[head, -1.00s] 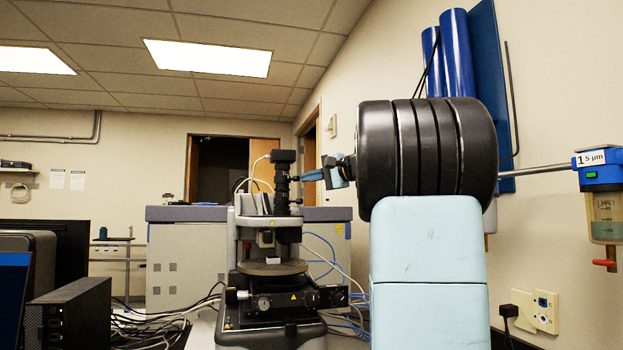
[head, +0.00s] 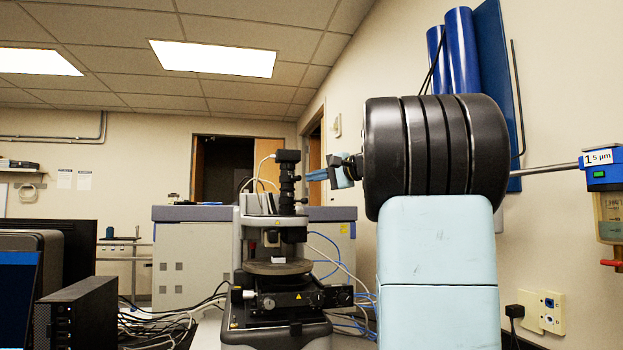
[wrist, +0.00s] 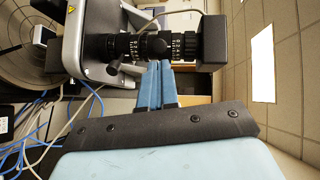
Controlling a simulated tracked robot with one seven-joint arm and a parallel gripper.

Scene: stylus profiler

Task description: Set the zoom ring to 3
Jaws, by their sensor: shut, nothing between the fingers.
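The black optical tube (head: 287,184) stands upright on the profiler. In the wrist view it lies sideways, with rings carrying white marks on either side of a round black knob (wrist: 157,46). One marked band (wrist: 177,46) is near the black camera box, another (wrist: 134,46) nearer the stage. I cannot tell which is the zoom ring or read its setting. My gripper (wrist: 158,64) has blue fingers, shut and empty, with tips at the tube by the knob. Whether they touch is unclear. In the head view my gripper (head: 308,176) is right of the tube.
The profiler's round stage (head: 277,267) is below the tube with a small white piece on it. Blue and white cables (head: 340,255) hang right of the profiler. A black computer box (head: 78,315) stands at left. A large grey cabinet (head: 185,262) is behind.

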